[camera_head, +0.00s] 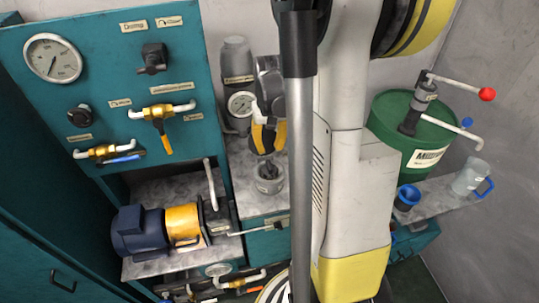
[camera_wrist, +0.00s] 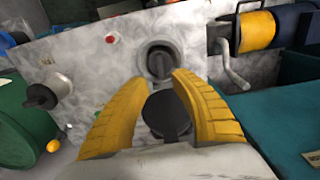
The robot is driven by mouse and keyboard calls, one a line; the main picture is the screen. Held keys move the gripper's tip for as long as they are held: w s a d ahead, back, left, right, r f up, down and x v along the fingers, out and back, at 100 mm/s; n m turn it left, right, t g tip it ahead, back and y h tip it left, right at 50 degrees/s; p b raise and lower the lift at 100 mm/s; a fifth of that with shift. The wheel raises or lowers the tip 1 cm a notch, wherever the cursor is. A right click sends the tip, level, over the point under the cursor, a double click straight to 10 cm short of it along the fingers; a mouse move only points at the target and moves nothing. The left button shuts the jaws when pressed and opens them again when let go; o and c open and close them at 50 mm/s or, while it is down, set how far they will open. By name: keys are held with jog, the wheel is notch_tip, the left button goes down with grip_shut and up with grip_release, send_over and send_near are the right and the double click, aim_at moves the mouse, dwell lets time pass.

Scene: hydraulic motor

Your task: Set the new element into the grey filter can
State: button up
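The grey filter can (camera_head: 268,187) stands on the small bench below my gripper. A dark piece with a raised grip (camera_wrist: 160,66) sits inside it; I cannot tell whether this is the new element. My gripper (camera_head: 268,150) is above the can, its yellow fingers pointing down. In the wrist view the fingertips (camera_wrist: 160,80) are apart, near the can's rim, with nothing seen held between them. A dark round part shows deeper between the fingers, perhaps the palm. A pale cylinder with a dark top (camera_wrist: 62,86) stands to the can's left in the wrist view.
A blue and yellow motor (camera_head: 140,230) with levers is left of the can. A grey cylinder with a gauge (camera_head: 240,103) stands behind it.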

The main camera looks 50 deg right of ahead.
jog(key=a+r+n+t+h, duration=0.1)
jog(key=a+r+n+t, duration=0.2)
jog(key=a+r, duration=0.95)
jog(key=s+a+r+n+t+y, duration=0.1)
jog(key=s+a+n+t, duration=0.2)
jog(key=a, duration=1)
jog(key=shift+s+r+t, duration=0.2)
jog(key=shift+s+t, duration=0.4)
jog(key=shift+s, duration=0.65)
